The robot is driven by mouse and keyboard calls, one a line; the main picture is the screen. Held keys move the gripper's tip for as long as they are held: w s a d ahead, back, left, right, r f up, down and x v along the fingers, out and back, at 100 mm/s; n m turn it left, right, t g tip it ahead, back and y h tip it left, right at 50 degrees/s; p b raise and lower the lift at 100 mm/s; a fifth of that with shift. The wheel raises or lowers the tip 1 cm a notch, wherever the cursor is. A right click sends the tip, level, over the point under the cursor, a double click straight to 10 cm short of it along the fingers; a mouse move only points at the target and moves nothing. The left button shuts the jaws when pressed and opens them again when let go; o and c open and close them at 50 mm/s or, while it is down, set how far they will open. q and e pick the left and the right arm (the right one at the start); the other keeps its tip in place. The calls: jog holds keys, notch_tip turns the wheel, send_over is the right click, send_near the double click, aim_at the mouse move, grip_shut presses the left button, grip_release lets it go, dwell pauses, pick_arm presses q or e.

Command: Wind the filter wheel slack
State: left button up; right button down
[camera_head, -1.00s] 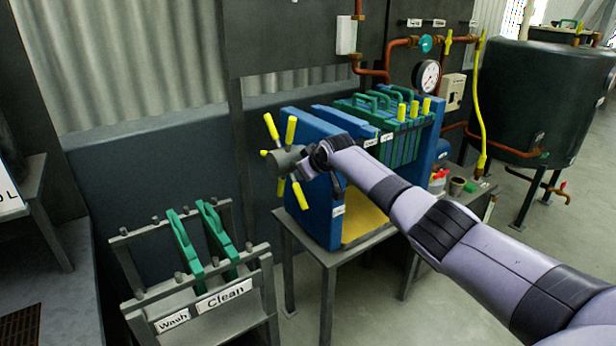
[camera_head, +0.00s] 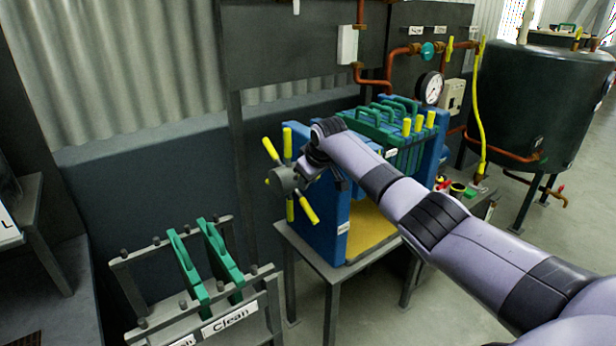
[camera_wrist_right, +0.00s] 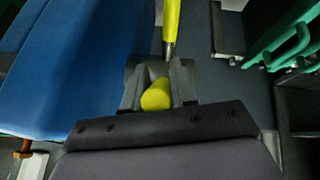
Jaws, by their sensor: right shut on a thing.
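The filter wheel is a grey hub (camera_head: 282,180) with several yellow-tipped spokes, on the left end of the blue filter press (camera_head: 325,225). One yellow handle (camera_head: 287,143) points up and another (camera_head: 308,209) points down and right in the head view. My right gripper (camera_head: 308,170) is at the wheel's right side, beside the hub. In the right wrist view, my gripper (camera_wrist_right: 157,84) is shut on a yellow handle (camera_wrist_right: 156,96) between its fingers. Another yellow handle (camera_wrist_right: 171,25) stands just ahead of the fingers. The gripped handle is hidden in the head view. My left gripper is out of view.
A grey rack (camera_head: 270,297) with green plates (camera_head: 220,262) stands left of the press table. Green plates with handles (camera_head: 382,127) fill the press. A dark green tank (camera_head: 535,95) stands far right. Open floor (camera_head: 450,280) lies right of the table.

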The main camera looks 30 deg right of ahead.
jog(key=shift+r, duration=0.15)
jog(key=c, duration=1)
grip_release()
jog(key=shift+v, duration=3.55)
